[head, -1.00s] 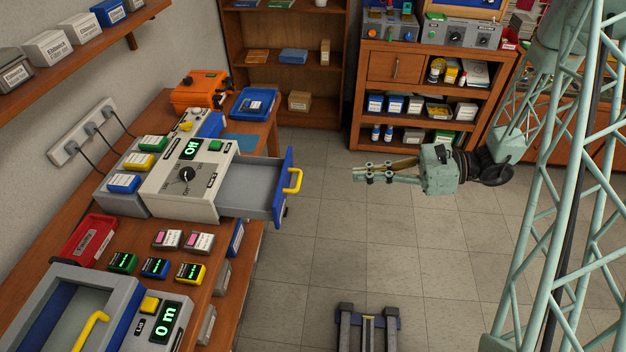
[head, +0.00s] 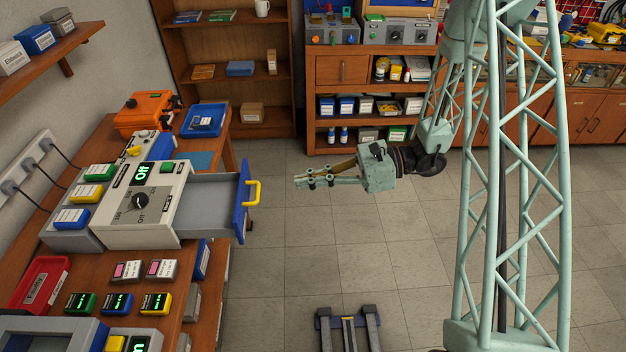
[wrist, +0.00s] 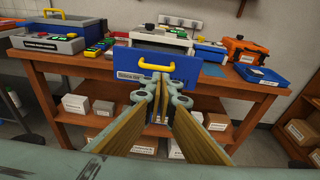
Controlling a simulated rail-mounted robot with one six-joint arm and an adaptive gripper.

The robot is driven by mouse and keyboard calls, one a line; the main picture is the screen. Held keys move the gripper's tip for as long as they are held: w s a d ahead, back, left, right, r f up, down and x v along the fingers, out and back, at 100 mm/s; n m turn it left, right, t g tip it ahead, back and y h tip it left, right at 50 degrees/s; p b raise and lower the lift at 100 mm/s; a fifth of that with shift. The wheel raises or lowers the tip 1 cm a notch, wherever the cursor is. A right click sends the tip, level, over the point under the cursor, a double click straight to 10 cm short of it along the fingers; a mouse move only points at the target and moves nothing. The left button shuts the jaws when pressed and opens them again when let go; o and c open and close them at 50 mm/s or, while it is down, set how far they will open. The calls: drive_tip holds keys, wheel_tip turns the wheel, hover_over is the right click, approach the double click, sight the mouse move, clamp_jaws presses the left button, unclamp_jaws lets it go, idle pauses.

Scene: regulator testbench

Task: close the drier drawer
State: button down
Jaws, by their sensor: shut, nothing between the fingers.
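The drier (head: 140,205) is a light grey box with a dial and a green "Off" display, on the wooden bench at the left of the head view. Its drawer (head: 208,197) is pulled out to the right, past the bench edge, and looks empty inside. The drawer has a blue front (head: 242,200) with a yellow handle (head: 254,191). My gripper (head: 300,181) is shut and empty, to the right of the handle and apart from it, pointing at it. In the wrist view, the blue front (wrist: 185,67) and yellow handle (wrist: 157,65) show just beyond my fingertips (wrist: 165,84).
The bench (head: 150,283) carries small coloured boxes, a red bin (head: 38,285), an orange case (head: 148,112) and a blue tray (head: 205,120). A shelf unit (head: 322,100) stands behind my arm.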

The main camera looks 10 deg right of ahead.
drive_tip(key=b+x, duration=0.1)
drive_tip(key=x, duration=0.8)
drive_tip(key=shift+a, duration=0.3)
drive_tip(key=shift+w+a, duration=0.1)
idle(0.4)
